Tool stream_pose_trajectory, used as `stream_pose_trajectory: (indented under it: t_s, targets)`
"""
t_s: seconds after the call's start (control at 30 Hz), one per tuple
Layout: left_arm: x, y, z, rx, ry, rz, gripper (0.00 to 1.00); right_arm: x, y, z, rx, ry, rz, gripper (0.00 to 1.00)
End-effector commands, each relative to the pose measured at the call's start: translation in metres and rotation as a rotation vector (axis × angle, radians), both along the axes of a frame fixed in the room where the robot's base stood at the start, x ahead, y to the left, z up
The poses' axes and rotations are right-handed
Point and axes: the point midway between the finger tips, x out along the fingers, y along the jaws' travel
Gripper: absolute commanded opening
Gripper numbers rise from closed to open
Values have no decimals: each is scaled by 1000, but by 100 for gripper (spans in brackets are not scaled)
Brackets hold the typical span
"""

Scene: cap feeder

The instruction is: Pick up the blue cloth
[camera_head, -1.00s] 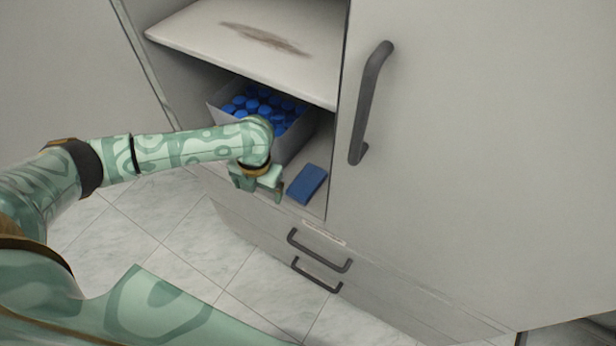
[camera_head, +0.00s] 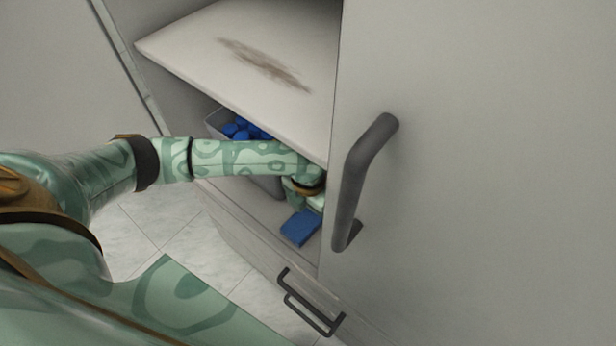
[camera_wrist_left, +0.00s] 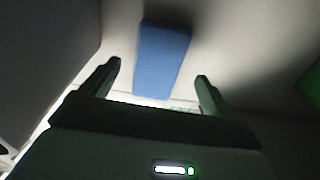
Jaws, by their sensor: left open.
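The blue cloth (camera_head: 300,227) is a flat, folded rectangle lying on the lower compartment floor of the cabinet, near its front edge. My left gripper (camera_head: 314,204) is inside that compartment, just behind and above the cloth; the arm and wrist hide much of it. In the left wrist view, the cloth (camera_wrist_left: 161,60) lies ahead of the open left gripper (camera_wrist_left: 158,82), roughly between the two fingers. The fingers look empty, and I cannot tell whether they touch the cloth. My right gripper is not in view.
An upper shelf (camera_head: 215,62) with a brown stain (camera_head: 264,64) hangs over the arm. A grey bin (camera_head: 214,120) of blue caps (camera_head: 240,130) stands behind the arm. A closed door with a dark handle (camera_head: 358,185) is right of the opening. Drawer handles (camera_head: 310,303) are below.

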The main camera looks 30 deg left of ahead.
Motion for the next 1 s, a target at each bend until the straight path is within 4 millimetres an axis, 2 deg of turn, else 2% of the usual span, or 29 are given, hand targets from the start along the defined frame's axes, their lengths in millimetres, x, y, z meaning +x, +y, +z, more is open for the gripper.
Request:
stream_pose_trajectory:
  t_s: [0.03, 0.17, 0.4, 0.43, 0.5, 0.6, 1.0]
  targets:
    - [-3, 1, -17, 0, 9, 0, 87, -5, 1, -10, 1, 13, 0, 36]
    - [-3, 1, -37, 0, 7, 1, 87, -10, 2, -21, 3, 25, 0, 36]
    - [-2, 2, -36, 2, -1, 0, 87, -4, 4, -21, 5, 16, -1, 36]
    - [-2, 2, -36, 2, -1, 0, 82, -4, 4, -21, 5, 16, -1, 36]
    - [-2, 2, -35, 2, -1, 0, 62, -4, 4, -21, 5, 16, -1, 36]
    - [-2, 2, -36, 2, -1, 0, 39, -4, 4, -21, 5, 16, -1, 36]
    - [-4, 2, -31, 2, -1, 0, 39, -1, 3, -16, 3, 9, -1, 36]
